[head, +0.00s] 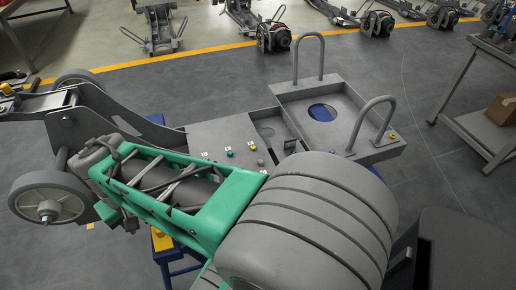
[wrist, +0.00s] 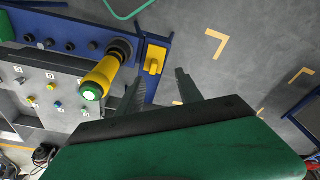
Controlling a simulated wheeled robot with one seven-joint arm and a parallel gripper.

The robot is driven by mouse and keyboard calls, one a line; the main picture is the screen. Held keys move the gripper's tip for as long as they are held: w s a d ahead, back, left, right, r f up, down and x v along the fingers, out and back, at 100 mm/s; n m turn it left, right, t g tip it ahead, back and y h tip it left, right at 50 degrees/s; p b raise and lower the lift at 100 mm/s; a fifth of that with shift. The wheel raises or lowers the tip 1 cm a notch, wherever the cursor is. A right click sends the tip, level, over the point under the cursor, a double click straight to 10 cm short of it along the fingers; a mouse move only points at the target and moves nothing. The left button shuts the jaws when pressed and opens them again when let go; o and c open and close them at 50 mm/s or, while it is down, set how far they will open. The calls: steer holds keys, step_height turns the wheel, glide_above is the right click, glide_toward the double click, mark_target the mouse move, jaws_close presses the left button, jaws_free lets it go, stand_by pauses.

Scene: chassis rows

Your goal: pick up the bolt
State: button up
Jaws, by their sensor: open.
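Several small bolt-like pieces stand on the grey chassis plate (head: 205,137), some beside small white tags. They include a blue-topped piece (head: 229,152), a yellow-topped piece (head: 253,148) and a grey piece (head: 261,162). They are too small to tell which is the bolt. In the wrist view the plate is at the left, with a blue piece (wrist: 57,104) and a yellowish piece (wrist: 35,101). My gripper (wrist: 160,73) is open, with nothing seen between its fingers, to the right of the plate. In the head view my gripper is not visible; my arm covers the foreground.
A yellow cylindrical tool (wrist: 103,75) with a lit green end stands by a blue rack (wrist: 75,35), left of my fingers. Two grey hoop handles (head: 309,50) rise from the chassis. A cart (head: 475,125) stands at right.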

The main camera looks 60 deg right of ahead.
steer(key=w+d+r+m+g+h, duration=0.1)
steer(key=w+d+r+m+g, duration=0.15)
steer(key=d+m, duration=0.7)
steer(key=m+g+y+p, duration=0.1)
steer(key=m+g+p, duration=0.25)
steer(key=m, duration=1.85)
glide_toward(260, 161)
steer(key=f, duration=0.1)
steer(key=x, duration=0.7)
steer(key=shift+s+f+p, duration=0.1)
steer(key=shift+s+p, duration=0.2)
steer(key=shift+f, duration=0.2)
jaws_close()
